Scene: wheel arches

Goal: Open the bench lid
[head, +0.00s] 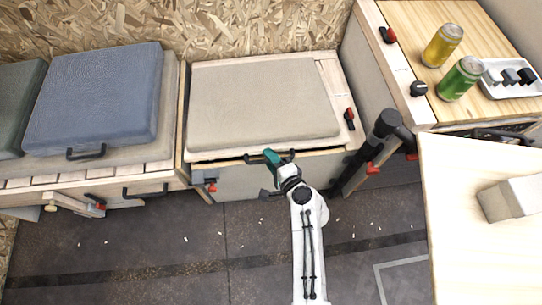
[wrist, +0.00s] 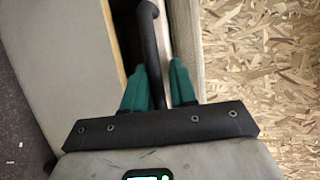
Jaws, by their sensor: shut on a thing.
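The bench lid (head: 265,100) is the middle one, with a beige cushion on a pale wood board. A narrow dark gap shows under its front edge, so it looks slightly raised. A black bar handle (head: 289,155) sits on its front edge. My gripper (head: 273,158) is at this handle, with its green fingers shut on it. In the wrist view the handle (wrist: 149,25) runs up between the fingers of my gripper (wrist: 162,80). A dark gap also shows there beside the handle. The fingers hide part of the handle.
A bench with a blue cushion (head: 95,98) stands close on the left. A wood counter with cans (head: 442,45) is at the right, and a pale table (head: 470,240) stands front right. Dark floor (head: 190,250) lies open in front of the bench.

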